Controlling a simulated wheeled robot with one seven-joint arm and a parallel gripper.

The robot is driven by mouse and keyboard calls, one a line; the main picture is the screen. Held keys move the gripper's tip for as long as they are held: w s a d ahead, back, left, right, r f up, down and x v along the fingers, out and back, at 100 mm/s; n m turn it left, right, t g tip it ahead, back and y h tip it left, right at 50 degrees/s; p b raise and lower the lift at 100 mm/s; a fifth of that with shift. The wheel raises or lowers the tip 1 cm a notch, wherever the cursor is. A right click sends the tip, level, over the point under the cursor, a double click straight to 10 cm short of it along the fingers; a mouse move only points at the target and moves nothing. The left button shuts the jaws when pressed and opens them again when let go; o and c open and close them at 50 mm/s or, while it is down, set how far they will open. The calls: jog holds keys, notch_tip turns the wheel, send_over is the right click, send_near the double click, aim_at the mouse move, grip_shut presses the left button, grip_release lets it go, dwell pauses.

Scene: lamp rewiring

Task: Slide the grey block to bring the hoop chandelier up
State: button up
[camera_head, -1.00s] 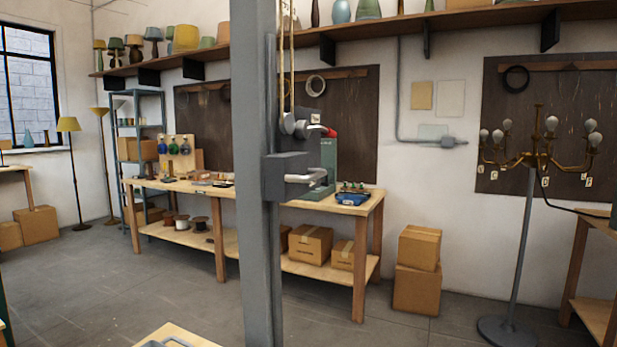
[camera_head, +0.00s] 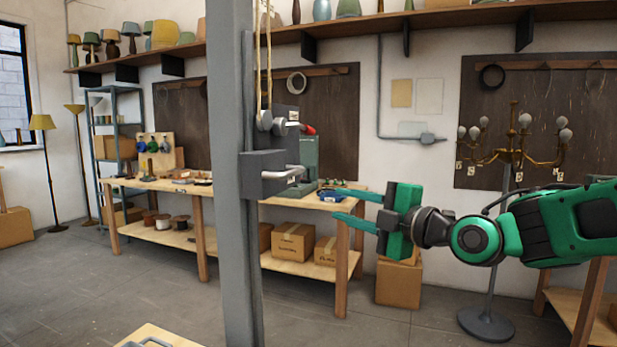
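The grey block (camera_head: 263,174) sits on a rail (camera_head: 248,95) along the right side of a tall grey post (camera_head: 228,240). A pale bar handle (camera_head: 281,173) sticks out from its right side. Ropes (camera_head: 264,60) run up from small wheels above the block. My gripper (camera_head: 347,208) is green, comes in from the right and points left at the handle. Its two fingers are spread apart and empty, a clear distance right of and a little below the handle. The hoop chandelier is not recognisable in view.
A workbench (camera_head: 345,203) with tools stands behind the post. A brass branched lamp (camera_head: 513,155) on a floor stand (camera_head: 486,322) is behind my arm. Cardboard boxes (camera_head: 398,285) stand on the floor. A light tabletop (camera_head: 160,336) shows at the bottom edge.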

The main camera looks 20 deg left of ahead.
aim_at(296, 174)
jog(key=w+a+r, duration=0.1)
jog(key=a+r, duration=0.1)
jog(key=a, duration=0.2)
jog(key=w+a+r+n+y, duration=0.1)
jog(key=a, duration=0.3)
jog(key=w+a+r+n+y, duration=0.1)
jog(key=a+r, duration=0.1)
jog(key=a, duration=0.2)
jog(key=shift+w+a+r, duration=0.2)
jog(key=shift+a+r, duration=0.1)
jog(key=shift+a, duration=0.1)
